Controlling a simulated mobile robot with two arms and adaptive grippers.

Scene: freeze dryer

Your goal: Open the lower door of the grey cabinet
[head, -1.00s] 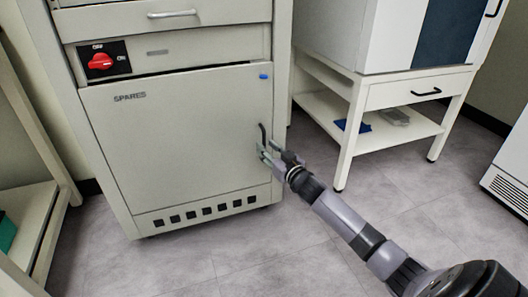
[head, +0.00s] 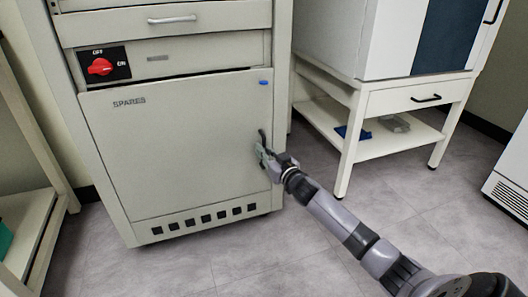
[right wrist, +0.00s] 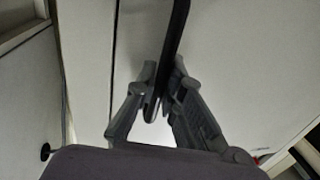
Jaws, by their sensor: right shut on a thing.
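The grey cabinet (head: 66,120) stands left of centre in the head view. Its lower door (head: 175,150), marked SPARES, looks shut or nearly so. A dark upright handle (head: 262,137) sits near the door's right edge. My right gripper (head: 263,155) is shut on the lower part of this handle and partly hides it. In the right wrist view the handle (right wrist: 180,38) runs down between the two fingers (right wrist: 162,103), in front of the pale door face. My left gripper is not in view.
A drawer with a grey handle (head: 172,19) and a red switch (head: 100,67) are above the door. A white stand (head: 352,130) is to the right, and a shelf (head: 28,215) is at the left. The floor (head: 235,265) before the cabinet is clear.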

